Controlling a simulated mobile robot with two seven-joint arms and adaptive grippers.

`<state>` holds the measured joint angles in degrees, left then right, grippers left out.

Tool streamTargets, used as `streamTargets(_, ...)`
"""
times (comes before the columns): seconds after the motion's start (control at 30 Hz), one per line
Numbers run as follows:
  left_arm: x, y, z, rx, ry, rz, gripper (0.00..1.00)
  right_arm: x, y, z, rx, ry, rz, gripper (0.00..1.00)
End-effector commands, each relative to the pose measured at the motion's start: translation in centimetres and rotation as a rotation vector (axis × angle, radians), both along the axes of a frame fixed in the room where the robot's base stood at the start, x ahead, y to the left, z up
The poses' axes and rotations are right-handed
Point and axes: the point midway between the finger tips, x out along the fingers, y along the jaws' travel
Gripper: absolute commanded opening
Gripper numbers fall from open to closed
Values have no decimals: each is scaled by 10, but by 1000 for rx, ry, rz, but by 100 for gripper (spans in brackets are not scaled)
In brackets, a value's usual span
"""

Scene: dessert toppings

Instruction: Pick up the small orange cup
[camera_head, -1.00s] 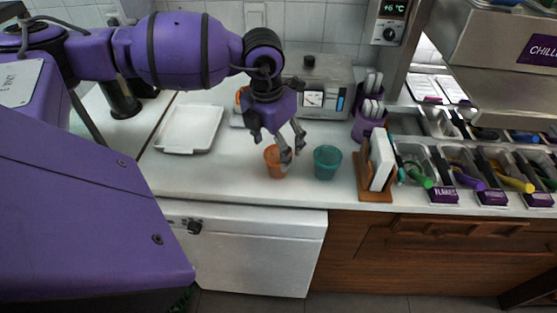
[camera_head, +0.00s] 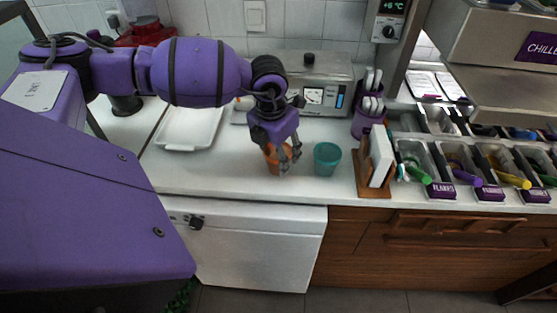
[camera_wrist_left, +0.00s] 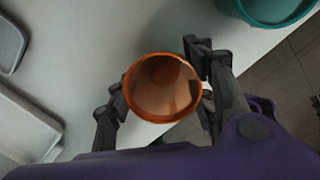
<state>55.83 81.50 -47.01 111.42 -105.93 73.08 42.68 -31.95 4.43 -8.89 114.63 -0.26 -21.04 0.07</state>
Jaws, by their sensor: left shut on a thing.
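The small orange cup (camera_head: 273,160) is near the counter's front edge, upright as far as I can see. My left gripper (camera_head: 284,164) reaches down over it from above and hides part of it. In the left wrist view the orange cup (camera_wrist_left: 162,88) sits between the two fingers of my left gripper (camera_wrist_left: 160,95), its open mouth facing the camera. The fingers are shut on its sides. I cannot tell whether its base touches the counter. My right gripper is not in view.
A teal cup (camera_head: 327,159) stands just right of the orange cup. A white tray (camera_head: 189,128) lies to the left. A napkin holder (camera_head: 375,165) stands to the right, with topping bins beyond. A metal appliance (camera_head: 318,88) is behind.

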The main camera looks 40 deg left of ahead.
Motion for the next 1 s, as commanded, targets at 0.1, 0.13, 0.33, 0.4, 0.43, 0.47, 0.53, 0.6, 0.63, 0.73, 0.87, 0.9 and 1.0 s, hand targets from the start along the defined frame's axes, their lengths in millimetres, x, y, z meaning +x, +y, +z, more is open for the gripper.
streamTargets(0.1,0,0,0,0,0,0,35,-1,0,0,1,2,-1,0)
streamTargets(0.13,0,0,0,0,0,0,35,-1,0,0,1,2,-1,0)
streamTargets(0.33,0,0,2,0,-1,0,35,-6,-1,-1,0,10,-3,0)
streamTargets(0.4,1,0,6,-1,-1,0,35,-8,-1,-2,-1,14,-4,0)
streamTargets(0.43,1,0,8,-1,-2,0,35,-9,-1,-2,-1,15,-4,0)
streamTargets(0.47,1,0,11,-1,-2,0,35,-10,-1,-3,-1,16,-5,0)
streamTargets(0.53,1,0,19,1,-2,0,35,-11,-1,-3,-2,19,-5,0)
streamTargets(0.6,1,0,31,0,-3,-1,35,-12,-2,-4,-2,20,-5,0)
streamTargets(0.63,-1,-3,36,-1,-2,-4,35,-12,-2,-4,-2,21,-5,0)
streamTargets(0.73,-10,-19,55,0,-3,-7,35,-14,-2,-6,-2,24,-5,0)
streamTargets(0.87,-22,-41,86,-1,-5,-7,35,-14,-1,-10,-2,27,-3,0)
streamTargets(0.9,-27,-48,94,0,-4,-7,35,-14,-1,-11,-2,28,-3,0)
streamTargets(1.0,-42,-73,102,-3,0,-10,35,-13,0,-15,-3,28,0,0)
